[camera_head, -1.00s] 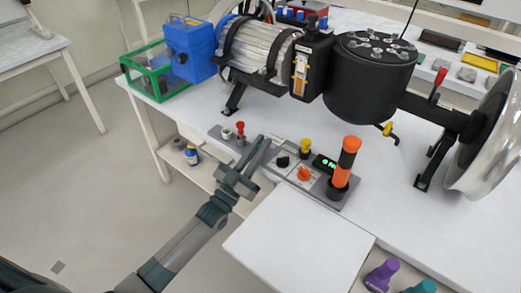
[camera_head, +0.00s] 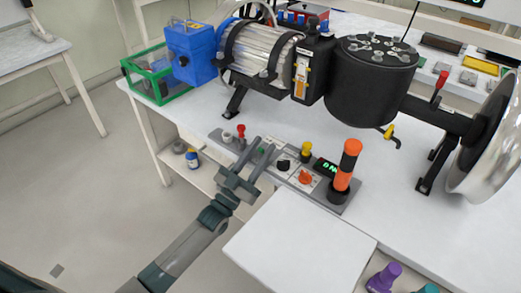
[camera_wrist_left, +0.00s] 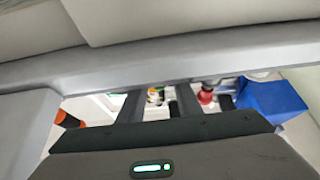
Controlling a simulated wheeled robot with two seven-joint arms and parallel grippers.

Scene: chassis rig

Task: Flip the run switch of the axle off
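The axle rig stands on the white table, with a black drum (camera_head: 370,85), a ribbed metal cylinder (camera_head: 262,55) and a large silver wheel (camera_head: 490,140). At the table's front is a grey control panel (camera_head: 345,205) with a red-topped control (camera_head: 241,130), a black knob (camera_head: 283,163), a yellow knob (camera_head: 306,149), an orange rotary knob (camera_head: 305,177) and a green-lit display (camera_head: 325,167). I cannot tell which control is the run switch. My left gripper (camera_head: 264,148) is open over the panel's left half, right of the red-topped control. Its fingers (camera_wrist_left: 158,103) also show apart in the left wrist view.
An orange-and-black striped post (camera_head: 346,165) stands at the panel's right end. A blue box (camera_head: 190,52) and green frame (camera_head: 160,75) are at the table's left. A bare white surface (camera_head: 300,240) lies in front, with purple (camera_head: 384,277) and teal pegs beside it.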

